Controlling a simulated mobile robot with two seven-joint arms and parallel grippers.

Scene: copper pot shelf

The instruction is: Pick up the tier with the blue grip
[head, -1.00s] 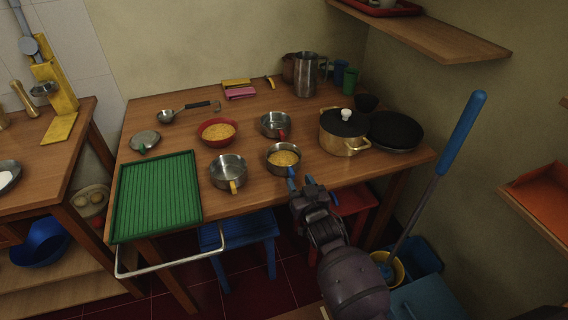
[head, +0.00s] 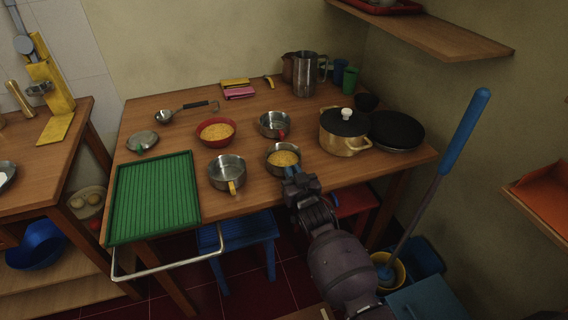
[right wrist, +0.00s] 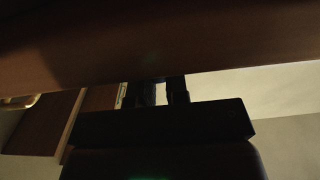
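The tier with the blue grip is a round metal pan (head: 283,158) holding yellow food, near the table's front edge in the head view. Its blue grip (head: 291,171) points toward me and is partly hidden by my right gripper (head: 293,177). The gripper is right at the grip, in front of the pan. In the right wrist view, its two dark fingers (right wrist: 161,93) stand apart with a pale bluish patch between them. That view is too dark to tell whether they press on the grip. The pan rests on the table. My left gripper is not in view.
A yellow-grip tier (head: 227,172) stands just left, and a red-grip tier (head: 275,125) behind. A brass pot (head: 344,140) with a black lid is close on the right. A red bowl (head: 216,137) and green rack (head: 155,197) are further left. The wooden table edge (head: 330,180) lies beneath my gripper.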

